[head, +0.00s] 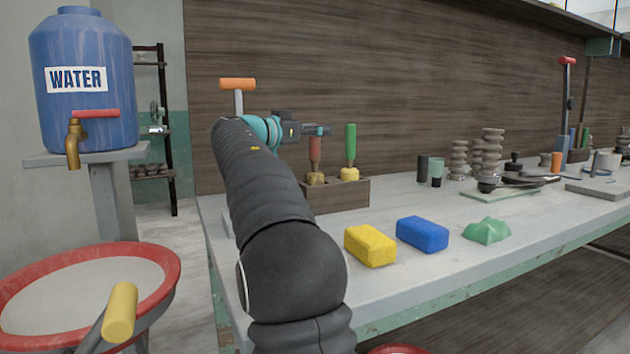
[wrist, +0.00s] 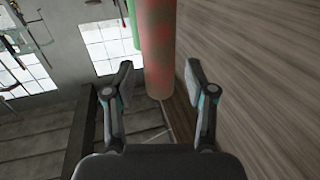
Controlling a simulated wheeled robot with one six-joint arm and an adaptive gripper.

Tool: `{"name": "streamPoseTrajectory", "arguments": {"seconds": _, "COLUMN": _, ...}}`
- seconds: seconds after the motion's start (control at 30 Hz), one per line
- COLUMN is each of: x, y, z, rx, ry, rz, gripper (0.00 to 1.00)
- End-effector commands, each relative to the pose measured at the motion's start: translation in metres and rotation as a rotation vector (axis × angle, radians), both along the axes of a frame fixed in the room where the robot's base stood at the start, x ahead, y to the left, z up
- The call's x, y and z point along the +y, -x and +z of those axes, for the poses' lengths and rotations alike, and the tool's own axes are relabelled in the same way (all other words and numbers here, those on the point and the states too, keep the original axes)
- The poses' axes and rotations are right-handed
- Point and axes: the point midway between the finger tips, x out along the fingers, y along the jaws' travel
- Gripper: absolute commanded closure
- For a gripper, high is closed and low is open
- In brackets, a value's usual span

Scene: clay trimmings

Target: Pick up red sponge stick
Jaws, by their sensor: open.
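The red sponge stick (head: 315,152) has a red handle and a yellowish sponge end, and stands upright in a wooden box (head: 345,195) on the table. My gripper (head: 318,130) is at the upper part of its handle, pointing right. In the wrist view, my gripper (wrist: 159,72) is open, with one finger on each side of the red handle (wrist: 159,50). Gaps show between both fingers and the handle. Whether the handle lies fully between the fingertips or just beyond them is hard to tell. My arm hides the left part of the box.
A green-handled sponge stick (head: 350,142) stands close on the right in the same box. A yellow sponge (head: 370,245), a blue sponge (head: 422,234) and a green lump (head: 487,231) lie in front. An orange-handled tool (head: 238,86) rises behind my arm. A wooden wall backs the table.

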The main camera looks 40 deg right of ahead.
Motion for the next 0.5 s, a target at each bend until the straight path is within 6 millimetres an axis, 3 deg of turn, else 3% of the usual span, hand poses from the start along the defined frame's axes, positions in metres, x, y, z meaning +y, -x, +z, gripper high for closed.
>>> {"name": "streamPoseTrajectory", "arguments": {"seconds": 0.13, "x": 0.0004, "y": 0.0, "z": -0.0001, "rx": 0.0, "ry": 0.0, "rz": 0.0, "gripper": 0.47}}
{"name": "streamPoseTrajectory", "arguments": {"seconds": 0.33, "x": 0.0005, "y": 0.0, "z": -0.0001, "rx": 0.0, "ry": 0.0, "rz": 0.0, "gripper": 0.97}}
{"name": "streamPoseTrajectory", "arguments": {"seconds": 0.5, "x": 0.0006, "y": 0.0002, "z": 0.0002, "rx": -0.001, "ry": 0.001, "rz": 0.0, "gripper": 1.0}}
